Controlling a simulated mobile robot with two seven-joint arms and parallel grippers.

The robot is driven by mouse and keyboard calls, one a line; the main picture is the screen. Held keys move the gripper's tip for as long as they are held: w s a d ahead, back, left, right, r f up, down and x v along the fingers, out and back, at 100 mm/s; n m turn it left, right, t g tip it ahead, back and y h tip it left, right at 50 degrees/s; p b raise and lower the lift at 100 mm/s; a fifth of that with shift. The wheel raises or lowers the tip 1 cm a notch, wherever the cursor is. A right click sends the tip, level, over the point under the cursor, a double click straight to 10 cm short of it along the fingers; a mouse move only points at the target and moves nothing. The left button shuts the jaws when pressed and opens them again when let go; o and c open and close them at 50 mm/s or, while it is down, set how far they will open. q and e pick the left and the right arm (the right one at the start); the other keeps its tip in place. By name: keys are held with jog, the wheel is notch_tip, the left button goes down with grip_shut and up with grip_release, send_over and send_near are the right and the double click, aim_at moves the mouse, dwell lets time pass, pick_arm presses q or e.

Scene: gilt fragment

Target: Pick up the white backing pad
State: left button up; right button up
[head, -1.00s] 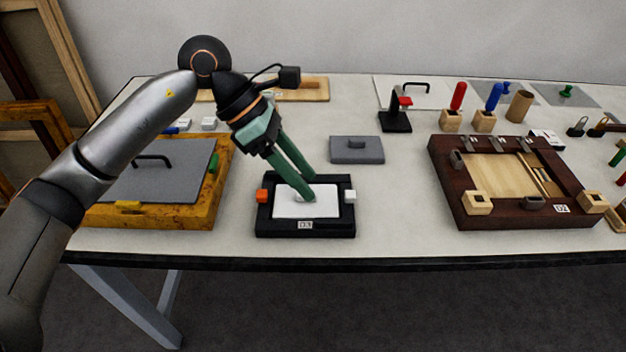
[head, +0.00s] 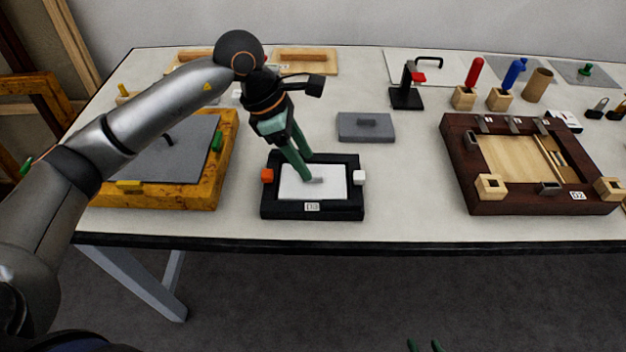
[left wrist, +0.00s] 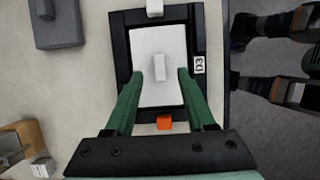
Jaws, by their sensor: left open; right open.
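My left gripper (head: 306,180) points down over the pad. In the left wrist view its green fingers (left wrist: 157,75) are spread apart, one on each side of the pad's handle, with nothing between them touching. Contact with the pad cannot be told. My right gripper (head: 425,346) shows only as green fingertips at the bottom edge, apart and empty, below the table's front edge.
An orange block (head: 267,175) and a white block (head: 359,178) sit on the black frame's sides. A grey pad with a handle (head: 366,130) lies behind it. A yellow frame (head: 221,160) stands left, a dark brown frame (head: 470,190) right. Bare table separates them.

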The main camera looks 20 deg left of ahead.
aim_at(310, 168)
pick_arm(q)
jog(key=x, duration=0.3)
jog(key=shift+f, duration=0.25)
grip_shut()
dwell(0.4)
